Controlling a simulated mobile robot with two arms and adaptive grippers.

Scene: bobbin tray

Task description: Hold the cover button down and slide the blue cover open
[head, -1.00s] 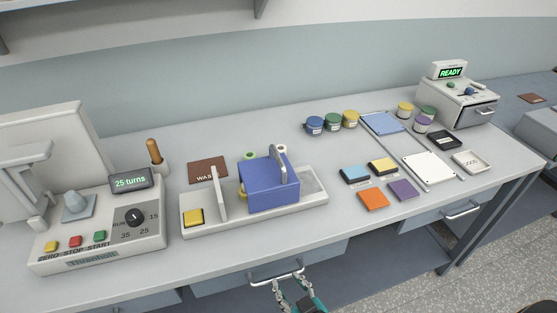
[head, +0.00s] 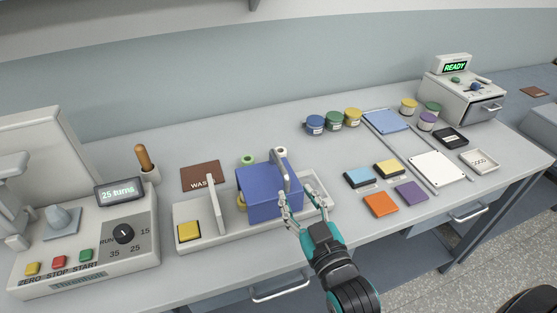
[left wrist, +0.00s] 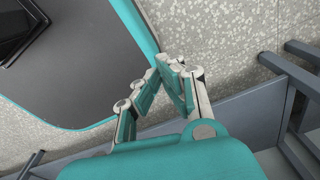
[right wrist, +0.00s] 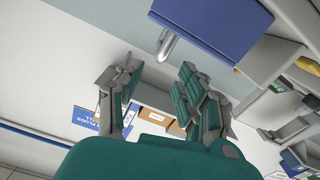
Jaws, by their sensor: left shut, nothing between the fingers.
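The blue cover (head: 262,198) sits on a grey base (head: 240,233), with a grey handle (head: 281,172) standing on it. A yellow button (head: 189,231) is at the base's left end, with an upright white plate (head: 218,205) between it and the cover. My right gripper (head: 302,203) is open and empty in front of the cover's right side. In the right wrist view, the blue cover (right wrist: 222,22) and its handle (right wrist: 170,45) are beyond the open fingers (right wrist: 160,76). My left gripper (left wrist: 168,78) is shut and empty above the floor, outside the head view.
A machine reading "25 turns" (head: 121,192) stands at the left. Blue (head: 360,177), yellow (head: 390,168), orange (head: 380,205) and purple (head: 411,192) pads lie right of the base. Jars and a machine reading "READY" (head: 455,67) are farther back.

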